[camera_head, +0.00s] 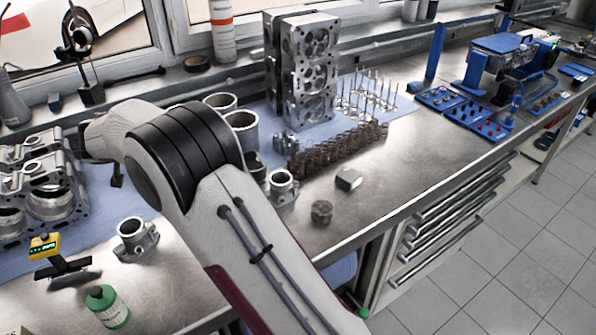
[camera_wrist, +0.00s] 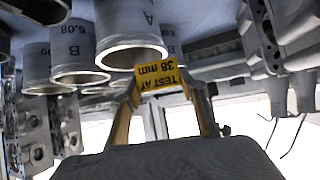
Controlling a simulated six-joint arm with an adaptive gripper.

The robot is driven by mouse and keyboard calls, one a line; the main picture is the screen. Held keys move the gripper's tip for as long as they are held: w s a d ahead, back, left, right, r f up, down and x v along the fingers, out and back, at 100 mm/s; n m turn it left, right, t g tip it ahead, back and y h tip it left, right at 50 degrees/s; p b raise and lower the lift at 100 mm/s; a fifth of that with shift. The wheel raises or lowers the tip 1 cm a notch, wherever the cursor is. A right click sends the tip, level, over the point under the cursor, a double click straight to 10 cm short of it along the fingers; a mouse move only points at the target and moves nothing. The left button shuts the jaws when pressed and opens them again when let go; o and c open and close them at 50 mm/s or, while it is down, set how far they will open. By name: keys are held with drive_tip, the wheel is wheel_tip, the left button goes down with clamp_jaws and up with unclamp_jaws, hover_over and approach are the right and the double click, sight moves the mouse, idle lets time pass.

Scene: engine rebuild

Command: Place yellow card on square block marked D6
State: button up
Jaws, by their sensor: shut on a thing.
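In the wrist view, my gripper (camera_wrist: 163,100) is shut on a yellow card (camera_wrist: 158,76) printed "TEST AT 38 mm". The card is held between the fingertips, its text legible. In the head view my arm hides the gripper and the card. A small grey square-sided block (camera_head: 348,180) lies on the bare steel bench, right of the arm. I cannot read any D6 mark on it. It does not show clearly in the wrist view.
Metal cylinder sleeves (camera_wrist: 132,38) with printed marks are close to the card in the wrist view. A round brown piece (camera_head: 321,212) is near the block. An engine block (camera_head: 40,190) and green bottle (camera_head: 108,308) are at left. Bare bench surrounds the block.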

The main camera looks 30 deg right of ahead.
drive_tip(key=d, duration=1.3)
drive_tip(key=shift+d+f, duration=0.1)
drive_tip(key=s+d+n+y, duration=0.1)
drive_tip(key=s+d, duration=0.4)
drive_tip(key=d, duration=0.5)
drive_tip(key=s+d, duration=0.5)
drive_tip(key=d, duration=0.4)
drive_tip(key=s+d+n+y, duration=0.1)
drive_tip(key=s+d, duration=0.5)
drive_tip(key=d, duration=0.4)
drive_tip(key=s+d, duration=0.3)
drive_tip(key=s, duration=0.3)
drive_tip(key=s+d, duration=0.4)
drive_tip(key=s, duration=0.3)
drive_tip(key=shift+s+r, duration=0.25)
hover_over(349, 174)
drive_tip(key=shift+f, duration=3.15)
